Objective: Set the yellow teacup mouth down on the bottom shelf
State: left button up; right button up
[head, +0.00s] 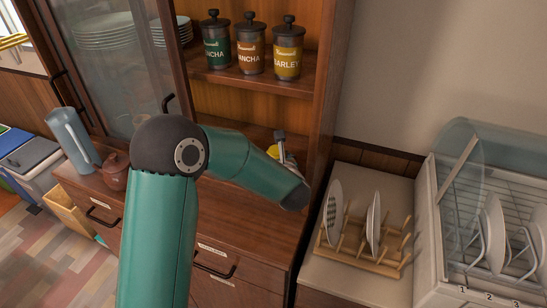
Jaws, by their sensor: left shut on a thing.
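A small patch of the yellow teacup (273,152) shows at my left gripper (281,148), inside the lower bay of the open wooden cabinet. My left gripper is shut on the teacup. The arm and gripper hide most of the cup, so I cannot tell which way its mouth faces or whether it touches the surface below. The bottom shelf (232,193) is mostly behind my teal arm. My right gripper is not in view.
Three labelled jars, green (217,42), brown (249,46) and yellow (288,50), stand on the shelf above. A wooden plate rack (358,262) and a dish dryer (440,240) are at the right. A blue-grey pitcher (72,138) and a brown pot (115,172) stand left.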

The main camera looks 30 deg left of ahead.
pick_arm(q)
jog(key=shift+f+b, duration=0.35)
jog(key=shift+b, duration=0.1)
jog(key=o, duration=1.5)
jog(key=shift+r, duration=0.1)
jog(key=shift+c, duration=0.2)
jog(key=shift+d, duration=0.1)
jog(key=v, duration=0.6)
jog(key=shift+s+d+r, duration=0.1)
jog(key=shift+s+d, duration=0.1)
jog(key=shift+d, duration=0.05)
jog(key=shift+s+d+r, duration=0.1)
jog(key=shift+s+d, duration=0.1)
jog(key=shift+s, duration=0.1)
